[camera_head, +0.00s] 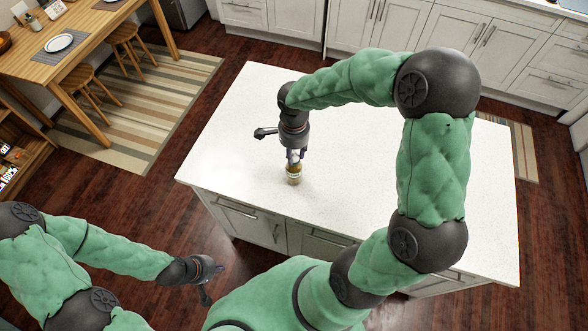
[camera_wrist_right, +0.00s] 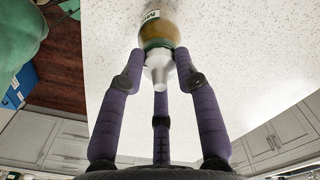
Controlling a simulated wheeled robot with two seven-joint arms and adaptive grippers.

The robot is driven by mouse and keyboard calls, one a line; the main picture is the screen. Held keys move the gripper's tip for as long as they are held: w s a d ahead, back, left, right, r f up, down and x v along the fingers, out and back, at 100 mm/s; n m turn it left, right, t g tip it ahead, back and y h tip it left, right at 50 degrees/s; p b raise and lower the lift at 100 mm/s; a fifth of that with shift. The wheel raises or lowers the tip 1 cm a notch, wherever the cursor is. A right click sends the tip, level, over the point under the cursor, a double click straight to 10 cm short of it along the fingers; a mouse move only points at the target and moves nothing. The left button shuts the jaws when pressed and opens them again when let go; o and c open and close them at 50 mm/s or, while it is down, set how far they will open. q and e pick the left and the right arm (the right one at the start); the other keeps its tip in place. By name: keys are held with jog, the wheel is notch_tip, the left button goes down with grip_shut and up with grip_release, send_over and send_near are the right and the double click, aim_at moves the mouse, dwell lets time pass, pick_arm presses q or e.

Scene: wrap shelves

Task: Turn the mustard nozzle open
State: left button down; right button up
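The mustard bottle (camera_head: 294,175) stands upright on the white island top, below my right gripper (camera_head: 295,158). In the right wrist view the bottle (camera_wrist_right: 159,28) has a yellowish body, a green-edged label and a pale cone-shaped nozzle (camera_wrist_right: 158,66). My right gripper's three purple fingers (camera_wrist_right: 160,66) are around the nozzle, one on each side and one in front. Their tips look very close to it, but I cannot tell whether they press on it. My left gripper (camera_head: 212,270) hangs off the island at lower left, away from the bottle; its finger opening is too small to tell.
The island top (camera_head: 400,180) is otherwise clear around the bottle. Its front edge is close to the bottle, with drawers and doors below. A wooden dining table (camera_head: 75,40) and stools stand at upper left, and white cabinets (camera_head: 460,35) line the back.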

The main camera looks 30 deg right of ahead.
dwell(0.6)
jog(key=shift+n, duration=1)
jog(key=shift+n, duration=2)
